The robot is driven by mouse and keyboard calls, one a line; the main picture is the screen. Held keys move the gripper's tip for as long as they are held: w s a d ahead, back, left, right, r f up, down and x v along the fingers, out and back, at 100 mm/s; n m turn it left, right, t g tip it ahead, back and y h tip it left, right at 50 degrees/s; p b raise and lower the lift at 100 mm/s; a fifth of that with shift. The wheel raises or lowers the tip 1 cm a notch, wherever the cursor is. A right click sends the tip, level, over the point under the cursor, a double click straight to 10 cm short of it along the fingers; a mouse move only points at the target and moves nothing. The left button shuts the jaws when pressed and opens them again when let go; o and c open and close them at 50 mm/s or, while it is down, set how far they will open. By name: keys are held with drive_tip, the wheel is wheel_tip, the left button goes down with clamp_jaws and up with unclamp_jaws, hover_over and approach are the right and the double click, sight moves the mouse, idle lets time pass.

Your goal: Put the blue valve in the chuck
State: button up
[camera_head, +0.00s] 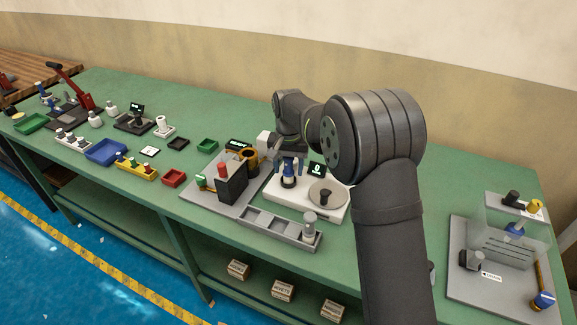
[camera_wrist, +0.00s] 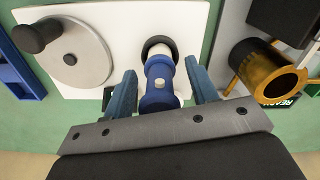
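The blue valve (camera_wrist: 158,97) stands in a dark round seat on a white plate (camera_wrist: 215,12); it also shows in the head view (camera_head: 289,181). My gripper (camera_wrist: 161,70) is open, with one blue finger on each side of the valve. A gap shows between each finger and the valve, so it is not gripped. A brass-coloured hollow cylinder (camera_wrist: 268,74), seemingly the chuck, lies to the right in the wrist view. In the head view it is left of the valve (camera_head: 249,158), its open end showing no part inside.
A grey disc with a black knob (camera_head: 323,194) shares the white plate, near a small "0" display (camera_head: 317,169). A black and red block (camera_head: 232,182) stands by the brass cylinder. A grey divided tray (camera_head: 268,226) is in front. A clear-guarded fixture (camera_head: 513,240) is far right.

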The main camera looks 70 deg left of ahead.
wheel_tip(320, 180, up, 12)
drive_tip(key=shift+r, duration=0.15)
idle(0.4)
wheel_tip(320, 180, down, 12)
drive_tip(key=shift+f, duration=0.15)
drive_tip(key=shift+r, duration=1.9)
